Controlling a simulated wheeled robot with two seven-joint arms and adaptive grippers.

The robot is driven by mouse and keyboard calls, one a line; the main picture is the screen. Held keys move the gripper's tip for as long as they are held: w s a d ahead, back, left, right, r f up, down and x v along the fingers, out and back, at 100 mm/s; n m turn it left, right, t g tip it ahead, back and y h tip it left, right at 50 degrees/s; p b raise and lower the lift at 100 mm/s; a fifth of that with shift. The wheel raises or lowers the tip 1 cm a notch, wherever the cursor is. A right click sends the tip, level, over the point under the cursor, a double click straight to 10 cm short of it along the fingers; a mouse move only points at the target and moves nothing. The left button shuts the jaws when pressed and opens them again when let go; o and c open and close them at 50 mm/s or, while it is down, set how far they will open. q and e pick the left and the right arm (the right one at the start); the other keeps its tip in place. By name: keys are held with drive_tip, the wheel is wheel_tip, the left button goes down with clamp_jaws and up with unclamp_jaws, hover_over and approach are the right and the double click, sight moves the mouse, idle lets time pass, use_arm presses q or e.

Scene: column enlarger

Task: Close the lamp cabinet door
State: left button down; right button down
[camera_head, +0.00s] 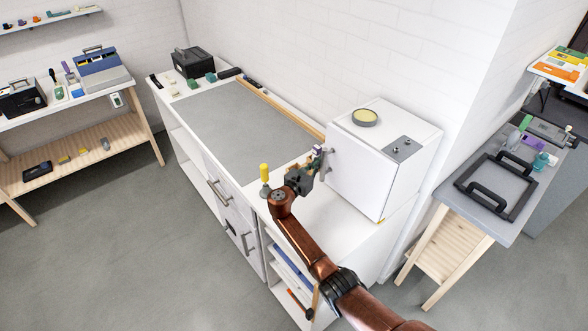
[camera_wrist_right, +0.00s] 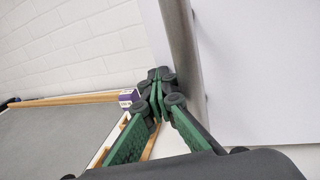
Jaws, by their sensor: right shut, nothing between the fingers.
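The lamp cabinet (camera_head: 409,155) is a white box on the right end of the white counter. Its white door (camera_head: 355,177) faces left and looks flush or nearly so; I cannot tell whether a small gap remains. The door and its grey bar handle (camera_wrist_right: 182,55) fill the right of the right wrist view (camera_wrist_right: 255,70). My right gripper (camera_head: 318,160) is at the door's left edge, by the handle. Its green-padded fingers (camera_wrist_right: 157,88) are shut and empty, just left of the handle; contact is unclear. My left gripper is out of view.
A round yellow-topped tin (camera_head: 365,117) and a grey switch plate (camera_head: 402,147) are on the cabinet top. A yellow-topped bottle (camera_head: 264,174) stands near the counter's front edge. A small purple-and-white box (camera_wrist_right: 129,97) is left of the fingers. The grey mat (camera_head: 235,125) is mostly clear.

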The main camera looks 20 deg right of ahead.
drive_tip(key=s+a, duration=0.4)
drive_tip(key=a, duration=0.8)
drive_tip(key=shift+a, duration=0.35)
drive_tip(key=shift+s, duration=0.1)
